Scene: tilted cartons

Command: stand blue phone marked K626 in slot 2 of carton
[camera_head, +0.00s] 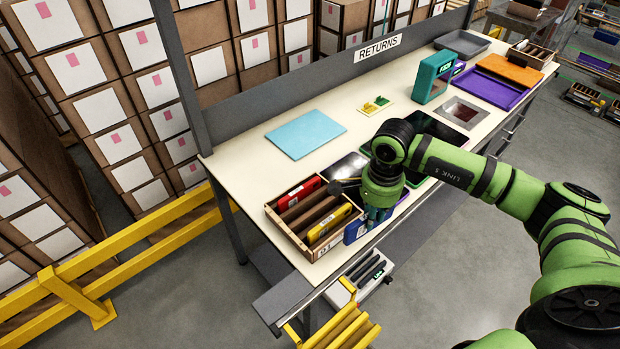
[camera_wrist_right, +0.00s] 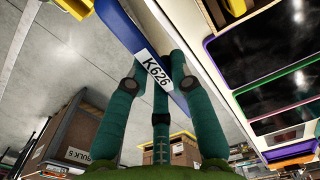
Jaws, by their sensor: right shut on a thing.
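The blue phone marked K626 (camera_wrist_right: 120,22) is between the green fingers of my right gripper (camera_wrist_right: 155,72), its white label facing the wrist camera. In the head view the blue phone (camera_head: 353,233) hangs just right of the carton, outside it, partly covered by my right gripper (camera_head: 376,214), which is shut on it. The wooden carton (camera_head: 291,239) sits at the table's front left corner. It holds a red phone (camera_head: 299,192) at its far end and a yellow phone (camera_head: 328,224) nearer its right end, with empty slots between them. Slot numbers are not readable. My left gripper is not in view.
Dark tablets with coloured edges (camera_head: 350,167) lie behind and beside my right gripper. A light blue sheet (camera_head: 305,140) lies behind the carton. A teal stand (camera_head: 430,78) and a purple tray (camera_head: 487,88) are farther right. Bare tabletop (camera_head: 245,165) shows left of the sheet.

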